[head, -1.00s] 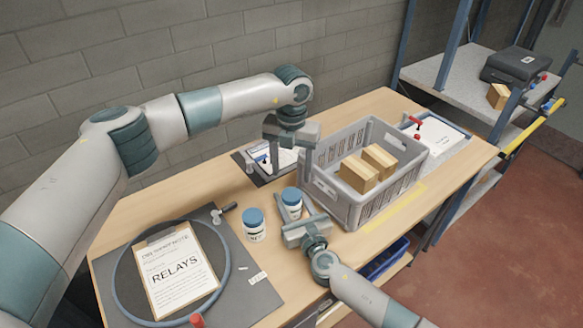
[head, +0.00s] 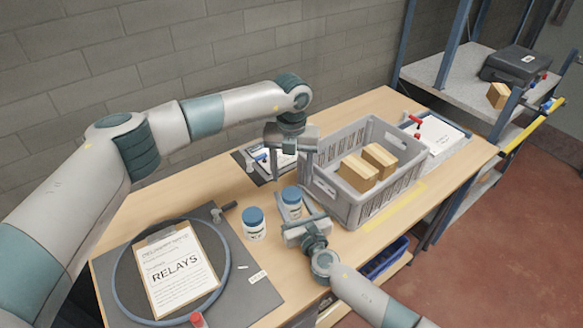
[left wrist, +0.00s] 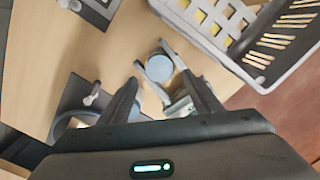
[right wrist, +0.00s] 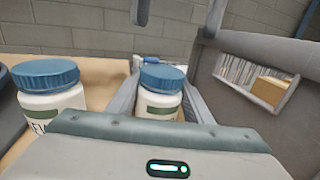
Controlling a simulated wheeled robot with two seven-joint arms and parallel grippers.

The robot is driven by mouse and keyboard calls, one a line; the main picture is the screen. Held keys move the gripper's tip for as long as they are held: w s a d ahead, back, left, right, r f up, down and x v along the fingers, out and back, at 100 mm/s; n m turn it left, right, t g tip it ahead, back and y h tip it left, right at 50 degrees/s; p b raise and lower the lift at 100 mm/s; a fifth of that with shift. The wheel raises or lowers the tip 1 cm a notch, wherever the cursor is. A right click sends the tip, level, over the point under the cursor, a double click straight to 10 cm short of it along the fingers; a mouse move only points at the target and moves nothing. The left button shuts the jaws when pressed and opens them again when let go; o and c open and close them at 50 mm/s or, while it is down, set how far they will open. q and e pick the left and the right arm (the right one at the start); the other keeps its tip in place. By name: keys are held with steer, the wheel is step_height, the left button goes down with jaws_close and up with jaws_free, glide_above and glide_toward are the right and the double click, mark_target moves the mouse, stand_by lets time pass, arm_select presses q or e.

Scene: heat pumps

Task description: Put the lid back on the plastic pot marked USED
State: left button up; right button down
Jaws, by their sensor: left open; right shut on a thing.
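A white pot with a blue lid (head: 291,198) stands between the fingers of my right gripper (head: 296,214), which is shut on it. The right wrist view shows this pot (right wrist: 160,104) upright, its blue lid (right wrist: 163,76) on top and a green label band whose words I cannot read. My left gripper (head: 286,165) is open and empty, above and behind the held pot. Its fingers also show at the top of the right wrist view (right wrist: 178,15).
A grey crate (head: 345,205) with wooden blocks stands close to the right of the held pot. A dark mat (head: 255,295) with a clipboard (head: 180,272) and a hoop lies at front left. A small panel with tools is behind the left gripper. Bench is clear at back left.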

mark_target(291, 193)
arm_select(q)
steer(key=shift+f, duration=2.95)
steer(key=c, duration=1.1)
steer(key=m, duration=0.3)
steer(key=shift+m, duration=0.4)
steer(key=m, duration=1.1)
steer(key=o, duration=1.2)
steer(key=shift+o, duration=0.2)
